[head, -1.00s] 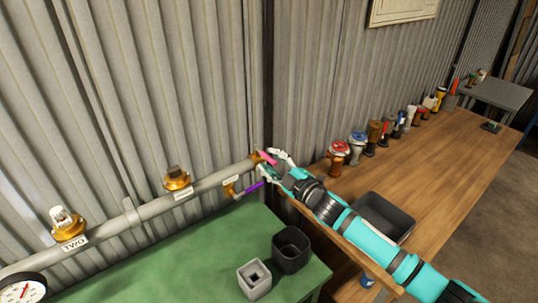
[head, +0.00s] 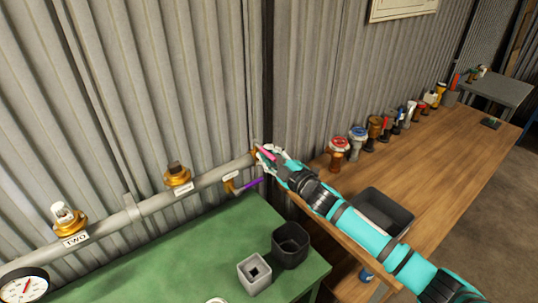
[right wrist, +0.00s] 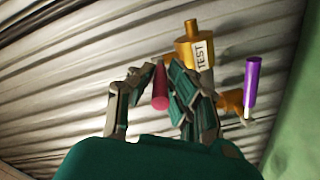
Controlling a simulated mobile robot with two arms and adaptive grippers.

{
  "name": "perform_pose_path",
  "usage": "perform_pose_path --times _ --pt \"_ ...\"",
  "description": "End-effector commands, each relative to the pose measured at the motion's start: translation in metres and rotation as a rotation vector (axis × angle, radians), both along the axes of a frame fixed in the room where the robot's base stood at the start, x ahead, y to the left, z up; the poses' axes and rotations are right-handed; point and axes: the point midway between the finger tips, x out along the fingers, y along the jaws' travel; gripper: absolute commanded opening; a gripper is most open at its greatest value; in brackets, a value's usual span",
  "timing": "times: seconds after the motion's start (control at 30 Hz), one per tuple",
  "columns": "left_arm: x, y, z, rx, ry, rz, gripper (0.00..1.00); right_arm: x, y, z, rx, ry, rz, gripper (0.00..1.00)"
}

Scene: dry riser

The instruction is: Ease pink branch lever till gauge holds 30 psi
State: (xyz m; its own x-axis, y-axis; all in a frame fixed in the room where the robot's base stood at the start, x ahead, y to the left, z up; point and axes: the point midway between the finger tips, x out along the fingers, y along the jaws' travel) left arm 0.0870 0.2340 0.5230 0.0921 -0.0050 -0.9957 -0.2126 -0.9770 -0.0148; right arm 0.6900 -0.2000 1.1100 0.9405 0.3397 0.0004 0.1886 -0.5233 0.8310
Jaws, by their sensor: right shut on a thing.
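The pink lever (head: 266,153) sits on the brass fitting at the right end of the grey pipe (head: 150,208). My right gripper (head: 272,154) is shut on the pink lever. In the right wrist view the dark pink lever (right wrist: 160,88) stands between the two fingers (right wrist: 155,82), partly covered by them. A brass body labelled TEST (right wrist: 195,50) is just behind. The white round gauge (head: 24,286) with a red needle is at the lower left, partly cut off; its reading is too small to tell. My left gripper is not in view.
A purple lever (head: 252,183) is close below the gripper. Brass caps (head: 178,177) stand on the pipe. A wooden table (head: 440,170) carries several fittings and a dark tray (head: 383,214).

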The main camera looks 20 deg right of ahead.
Motion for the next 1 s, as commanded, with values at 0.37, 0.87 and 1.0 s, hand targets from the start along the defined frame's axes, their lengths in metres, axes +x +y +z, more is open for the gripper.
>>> perform_pose_path --times 0.37,0.87,1.0 --pt "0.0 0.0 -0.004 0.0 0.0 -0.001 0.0 -0.001 0.003 -0.004 0.001 0.004 -0.023 0.0" --pt "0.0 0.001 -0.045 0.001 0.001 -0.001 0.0 -0.005 0.025 -0.009 0.008 0.006 -0.326 0.0" --pt "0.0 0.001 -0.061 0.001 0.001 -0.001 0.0 -0.004 0.03 -0.009 0.006 0.006 -0.413 0.0"
